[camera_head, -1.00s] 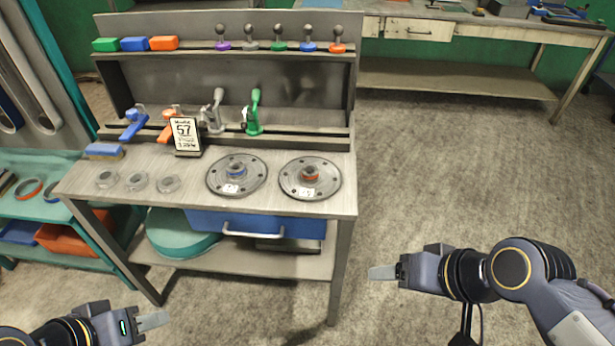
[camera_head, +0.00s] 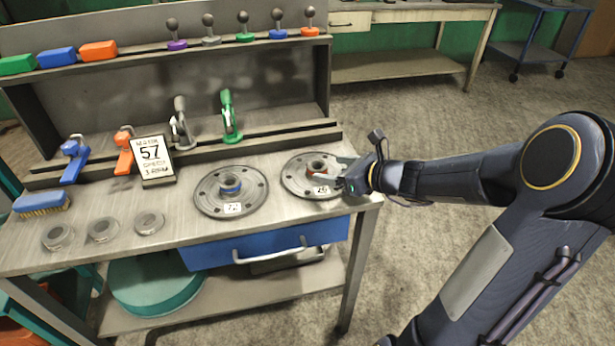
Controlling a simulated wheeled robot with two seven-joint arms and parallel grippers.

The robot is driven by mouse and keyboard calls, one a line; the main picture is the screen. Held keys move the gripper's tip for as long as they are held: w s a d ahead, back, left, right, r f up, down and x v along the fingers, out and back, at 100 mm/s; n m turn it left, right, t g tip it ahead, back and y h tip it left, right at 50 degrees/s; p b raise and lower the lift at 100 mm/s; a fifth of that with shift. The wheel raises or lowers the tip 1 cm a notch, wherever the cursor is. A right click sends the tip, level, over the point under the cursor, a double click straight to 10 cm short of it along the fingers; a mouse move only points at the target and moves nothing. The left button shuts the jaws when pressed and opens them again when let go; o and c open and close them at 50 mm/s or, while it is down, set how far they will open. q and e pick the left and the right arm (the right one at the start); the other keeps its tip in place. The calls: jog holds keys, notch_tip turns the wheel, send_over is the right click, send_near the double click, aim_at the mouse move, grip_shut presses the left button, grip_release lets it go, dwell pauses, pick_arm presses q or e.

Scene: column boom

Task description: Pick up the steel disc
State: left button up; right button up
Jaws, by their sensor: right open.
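Two large round grey metal discs lie flat on the bench top. One disc (camera_head: 209,199) has a blue ring on its hub and a small white number tag. The other disc (camera_head: 297,181) has an orange-red ring and a similar tag. My right gripper (camera_head: 346,178) is open at the right edge of the orange-ringed disc and covers part of its rim. I cannot tell whether the fingers touch it. Three small grey round pieces (camera_head: 103,230) sit at the bench's front left. My left gripper is out of view.
A blue brush (camera_head: 41,202) lies at left. A blue drawer (camera_head: 265,243) is under the bench. Floor to the right is open.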

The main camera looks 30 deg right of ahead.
aim_at(313, 162)
jog(key=x, duration=0.6)
jog(key=shift+f+b, duration=0.15)
jog(key=shift+b, duration=0.25)
jog(key=c, duration=1.3)
jog(key=shift+w, duration=0.1)
grip_shut()
jog(key=shift+d+r, duration=0.1)
jog(key=shift+r, duration=0.45)
notch_tip(313, 162, up, 3)
jog(key=shift+f+p, duration=0.1)
jog(key=shift+p, duration=0.75)
jog(key=s+a+r+p, duration=0.2)
jog(key=s+r, duration=0.7)
jog(key=s, duration=0.5)
jog(key=shift+r+p, duration=0.15)
jog(key=shift+p, duration=0.5)
jog(key=shift+a, duration=0.1)
